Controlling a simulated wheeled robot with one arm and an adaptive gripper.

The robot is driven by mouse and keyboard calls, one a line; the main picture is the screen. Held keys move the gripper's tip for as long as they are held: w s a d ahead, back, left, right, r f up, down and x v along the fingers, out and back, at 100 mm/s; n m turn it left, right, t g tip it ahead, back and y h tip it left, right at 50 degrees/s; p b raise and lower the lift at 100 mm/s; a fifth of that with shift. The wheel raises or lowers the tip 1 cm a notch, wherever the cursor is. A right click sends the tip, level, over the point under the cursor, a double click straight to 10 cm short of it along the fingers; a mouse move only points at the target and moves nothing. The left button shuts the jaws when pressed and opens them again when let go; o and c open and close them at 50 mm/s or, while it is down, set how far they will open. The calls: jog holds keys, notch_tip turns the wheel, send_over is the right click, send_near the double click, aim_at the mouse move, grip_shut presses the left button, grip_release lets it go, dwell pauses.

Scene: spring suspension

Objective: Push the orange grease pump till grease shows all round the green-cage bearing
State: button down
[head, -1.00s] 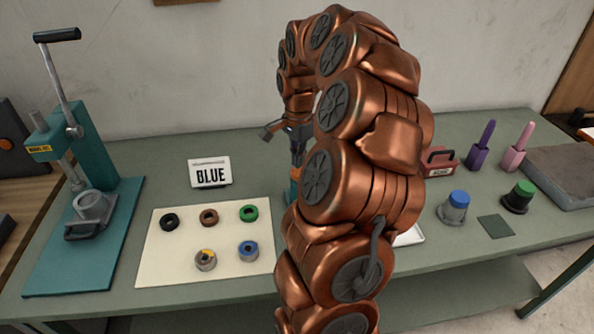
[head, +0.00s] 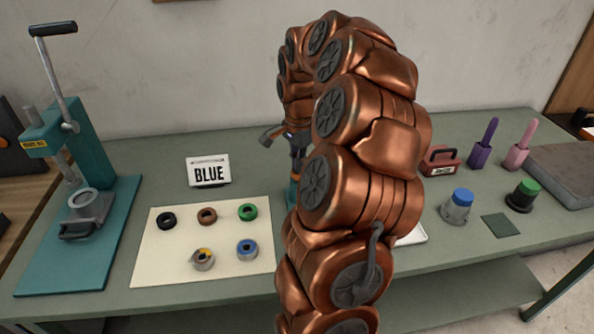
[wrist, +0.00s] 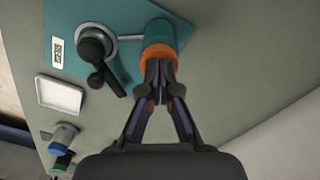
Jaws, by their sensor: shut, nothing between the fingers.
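The orange grease pump (wrist: 158,52) shows in the wrist view as an orange collar on a teal cylinder, on a teal base plate (wrist: 120,15). My gripper (wrist: 160,80) is shut and empty, its fingertips over the orange collar; I cannot tell whether they touch. Beside the pump is a round grey fitting (wrist: 92,25) with a black cap and lever (wrist: 100,60). No green-cage bearing shows there. In the head view my arm hides most of the pump station. A green ring (head: 248,212) lies on the cream mat; I cannot tell whether it is the bearing.
The cream mat (head: 165,265) also holds black and brown rings and two bearings, yellow-marked and blue. A BLUE sign (head: 209,171) stands behind it. A teal lever press (head: 80,165) is at left. Blue-topped (head: 459,205) and green-topped (head: 523,195) pots stand at right.

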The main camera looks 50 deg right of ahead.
jog(key=shift+f, duration=0.4)
jog(key=shift+r, duration=0.15)
notch_tip(320, 180, up, 8)
jog(key=shift+r, duration=0.25)
dwell(0.7)
dwell(0.4)
